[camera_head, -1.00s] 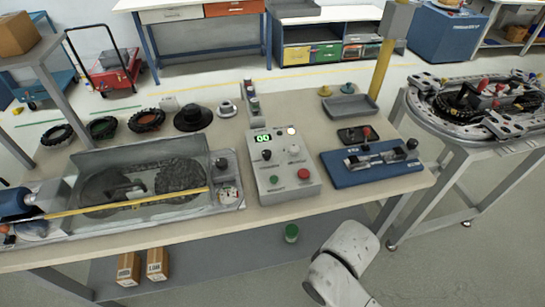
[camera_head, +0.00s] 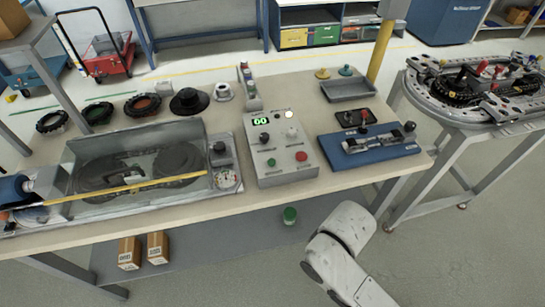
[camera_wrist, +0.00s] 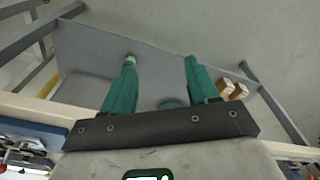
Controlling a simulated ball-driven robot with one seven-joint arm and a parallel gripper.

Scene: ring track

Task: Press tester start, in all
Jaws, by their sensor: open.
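The tester's grey control box (camera_head: 284,172) stands at the front middle of the workbench in the head view. Its display (camera_head: 260,121) reads 00 in green, and a pale round lamp (camera_head: 289,114) is beside it. A green button (camera_head: 271,162) and a red button (camera_head: 301,156) sit on its sloped front face. My gripper (camera_wrist: 160,62) shows in the wrist view with two green fingers apart and nothing clearly held between them. It points toward the bench's lower shelf. In the head view only my pale arm link shows, in front of and below the bench; the fingers are hidden there.
A clear-covered machine (camera_head: 140,178) is left of the box. A blue fixture (camera_head: 370,150) is right. A ring-track table (camera_head: 480,110) stands right. Floor in front is clear.

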